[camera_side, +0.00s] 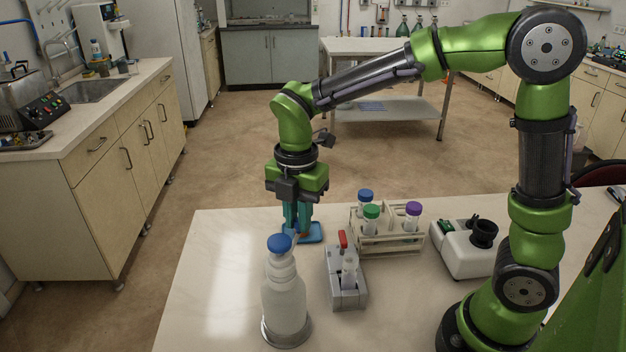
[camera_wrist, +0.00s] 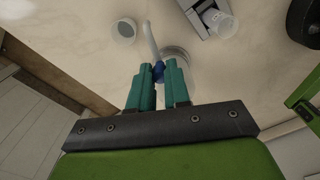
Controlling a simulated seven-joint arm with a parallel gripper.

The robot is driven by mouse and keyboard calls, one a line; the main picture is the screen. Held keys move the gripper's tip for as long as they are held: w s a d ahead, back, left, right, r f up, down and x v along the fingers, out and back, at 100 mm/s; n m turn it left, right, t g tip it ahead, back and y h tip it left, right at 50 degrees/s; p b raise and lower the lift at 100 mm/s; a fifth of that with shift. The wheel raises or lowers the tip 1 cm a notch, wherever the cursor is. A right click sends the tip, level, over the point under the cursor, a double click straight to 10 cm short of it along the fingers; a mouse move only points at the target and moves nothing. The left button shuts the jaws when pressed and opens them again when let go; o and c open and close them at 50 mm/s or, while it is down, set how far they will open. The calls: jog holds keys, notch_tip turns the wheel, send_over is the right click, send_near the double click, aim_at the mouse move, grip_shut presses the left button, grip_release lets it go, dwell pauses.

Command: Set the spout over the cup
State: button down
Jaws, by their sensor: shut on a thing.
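A translucent white bottle (camera_side: 285,305) with a blue cap (camera_side: 279,243) stands upright on a round metal base in the side view's foreground. My gripper (camera_side: 298,232) points down at the cap's height. In the wrist view its teal fingers (camera_wrist: 158,85) are shut at the blue cap (camera_wrist: 158,72); the exact contact is partly hidden. A thin white spout (camera_wrist: 150,40) runs from the cap towards the top of the wrist view. A small white round cup (camera_wrist: 124,30) stands left of the spout's far end, apart from it in the picture. I cannot make out the cup in the side view.
A grey device (camera_side: 346,285) with a red lever and a clear vial stands right of the bottle. Behind it are a rack (camera_side: 390,243) with several capped tubes and a white machine (camera_side: 465,252). The table's left part is clear.

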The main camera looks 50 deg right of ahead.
jog(key=shift+w+a+r+n, duration=0.1)
jog(key=shift+w+a+n, duration=0.45)
jog(key=shift+n, duration=0.45)
jog(key=shift+w+a+f+n, duration=0.1)
jog(key=shift+w+a+n, duration=0.35)
jog(key=shift+w+n, duration=0.4)
jog(key=shift+w+a+r+n, duration=0.1)
jog(key=shift+w+a+n, duration=0.4)
jog(key=shift+n, duration=0.65)
jog(key=c, duration=1.1)
grip_release()
notch_tip(320, 180, up, 17)
jog(key=shift+s+f, duration=0.1)
